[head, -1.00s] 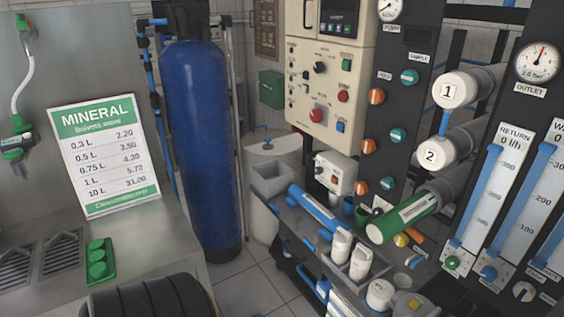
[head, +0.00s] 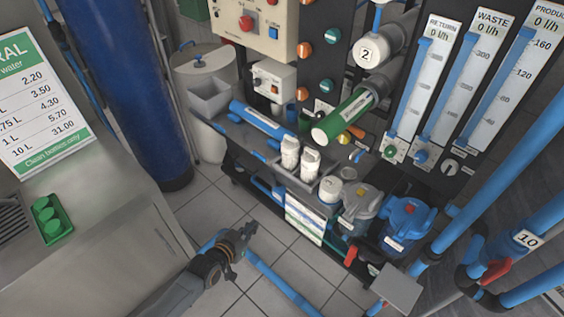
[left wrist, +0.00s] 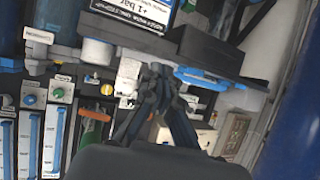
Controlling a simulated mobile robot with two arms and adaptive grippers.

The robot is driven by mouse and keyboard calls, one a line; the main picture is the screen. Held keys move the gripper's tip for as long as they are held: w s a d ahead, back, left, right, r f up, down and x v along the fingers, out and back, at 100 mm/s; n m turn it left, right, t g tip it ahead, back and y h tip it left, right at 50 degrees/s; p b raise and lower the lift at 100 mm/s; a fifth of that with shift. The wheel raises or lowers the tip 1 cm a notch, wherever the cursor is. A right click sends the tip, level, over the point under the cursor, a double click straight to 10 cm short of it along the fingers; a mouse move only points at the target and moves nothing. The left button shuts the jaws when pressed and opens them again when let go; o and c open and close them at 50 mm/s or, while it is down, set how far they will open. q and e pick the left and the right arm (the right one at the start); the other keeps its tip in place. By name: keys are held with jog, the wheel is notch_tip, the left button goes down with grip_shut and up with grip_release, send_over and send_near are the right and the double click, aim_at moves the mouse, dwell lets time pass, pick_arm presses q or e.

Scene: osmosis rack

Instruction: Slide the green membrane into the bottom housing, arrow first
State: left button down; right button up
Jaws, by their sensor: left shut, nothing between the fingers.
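The green membrane (head: 333,126), a tube with a white label strip, sticks out of the grey open end of the bottom housing (head: 379,84). Its far part is hidden inside; its free end points down and left, and no arrow can be made out. My left gripper (head: 246,238) is shut and empty, low in front of the rack and well away from the membrane. In the left wrist view its fingers (left wrist: 155,92) are together, and what looks like the green membrane (left wrist: 92,132) shows at lower left. My right gripper is not in view.
A blue tube (head: 262,119), white bottles (head: 309,163) and a white cap (head: 328,191) sit on the rack's shelf below the membrane. The capped housing marked 2 (head: 370,51) is just above. A steel counter (head: 120,215) stands at left; tiled floor lies between.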

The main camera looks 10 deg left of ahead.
pick_arm(q)
jog(key=w+d+r+m+t+h, duration=0.1)
jog(key=d+r+h, duration=0.15)
jog(key=r, duration=0.65)
jog(key=w+d+r+m+t+h+p, duration=0.1)
jog(key=d+r, duration=0.3)
jog(key=r, duration=0.4)
jog(key=w+d+r+m+t+h, duration=0.1)
jog(key=d+r+h, duration=0.15)
jog(key=r, duration=0.65)
jog(key=shift+f+b+x, duration=0.2)
jog(key=shift+b+x, duration=1.4)
jog(key=shift+x, duration=2.9)
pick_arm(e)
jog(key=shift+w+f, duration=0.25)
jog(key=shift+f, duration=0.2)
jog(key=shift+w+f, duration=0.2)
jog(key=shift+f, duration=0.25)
pick_arm(q)
jog(key=shift+d, duration=0.1)
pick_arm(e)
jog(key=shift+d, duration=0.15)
